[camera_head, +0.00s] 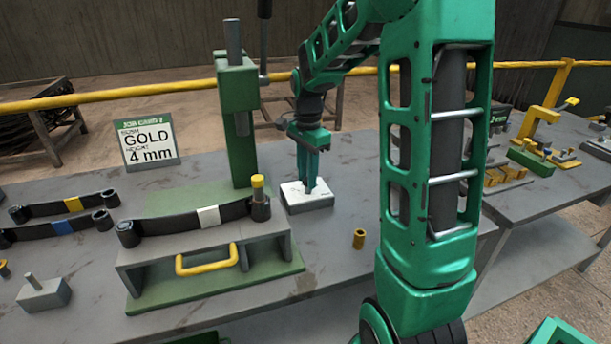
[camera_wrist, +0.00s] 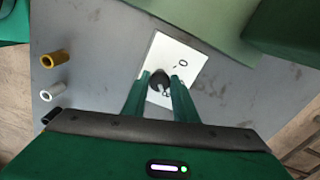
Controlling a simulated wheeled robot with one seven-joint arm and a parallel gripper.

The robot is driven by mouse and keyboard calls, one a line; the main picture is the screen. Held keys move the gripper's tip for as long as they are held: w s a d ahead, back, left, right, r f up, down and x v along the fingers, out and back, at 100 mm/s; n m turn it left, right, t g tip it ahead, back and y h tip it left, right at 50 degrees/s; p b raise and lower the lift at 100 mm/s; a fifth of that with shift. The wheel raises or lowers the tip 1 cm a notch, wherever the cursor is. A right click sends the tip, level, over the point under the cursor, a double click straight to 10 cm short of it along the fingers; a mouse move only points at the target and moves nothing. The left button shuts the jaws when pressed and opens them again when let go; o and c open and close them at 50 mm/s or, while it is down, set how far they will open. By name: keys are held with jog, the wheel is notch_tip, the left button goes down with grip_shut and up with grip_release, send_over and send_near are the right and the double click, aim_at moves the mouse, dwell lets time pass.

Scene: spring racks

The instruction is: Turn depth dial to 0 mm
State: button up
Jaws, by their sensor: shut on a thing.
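The depth dial is a small dark knob (camera_wrist: 159,80) on a white-topped block (camera_head: 307,201) on the bench, right of the green press. In the wrist view the white plate (camera_wrist: 178,50) carries a "0" above and right of the knob and another mark, partly hidden, near the fingers. My gripper (camera_head: 311,188) points down over the block. Its two green fingers (camera_wrist: 159,84) are shut on the knob from both sides. The knob's pointer direction is too small to tell. In the head view the fingers mostly hide the knob.
The green press (camera_head: 237,120) stands close left of the block. A sign (camera_head: 149,143) reads GOLD, 4 mm. A spring with a white band (camera_head: 208,216) lies on a grey stand.

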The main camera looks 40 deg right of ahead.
jog(key=n, duration=0.9)
jog(key=shift+n, duration=0.4)
jog(key=n, duration=0.5)
jog(key=shift+d+r, duration=0.1)
jog(key=shift+d+n, duration=0.1)
jog(key=shift+n, duration=2.3)
jog(key=o, duration=1.1)
jog(key=shift+s, duration=0.1)
jog(key=shift+c, duration=0.2)
notch_tip(320, 180, up, 11)
jog(key=shift+f, duration=0.2)
